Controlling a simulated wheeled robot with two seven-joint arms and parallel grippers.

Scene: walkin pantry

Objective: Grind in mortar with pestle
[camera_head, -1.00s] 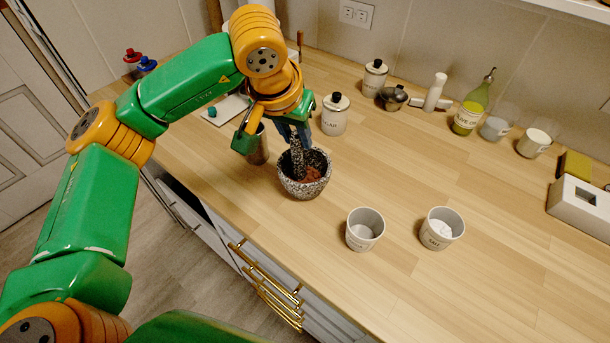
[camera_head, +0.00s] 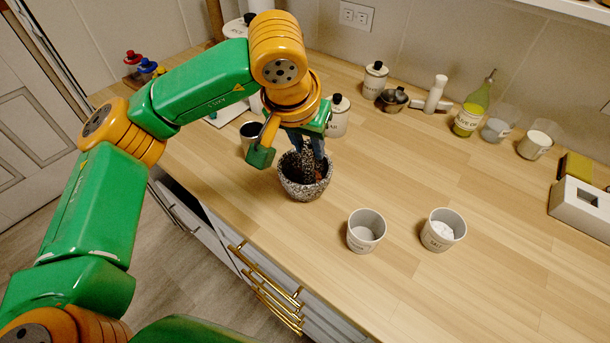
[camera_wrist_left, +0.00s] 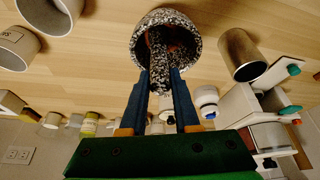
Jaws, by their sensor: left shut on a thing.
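The speckled black-and-white mortar (camera_head: 303,188) stands on the wooden counter, with reddish contents partly visible inside. It also shows at the top of the left wrist view (camera_wrist_left: 183,22). My left gripper (camera_head: 306,150) is above the mortar and shut on the speckled pestle (camera_wrist_left: 158,62). The pestle's lower end is inside the mortar bowl; whether it touches the bottom is hidden. In the head view the fingers hide part of the pestle. My right gripper is not in view.
Two white cups (camera_head: 366,231) and (camera_head: 443,230) stand right of the mortar. A metal cup (camera_head: 250,135) is close on its left. The front right counter is clear.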

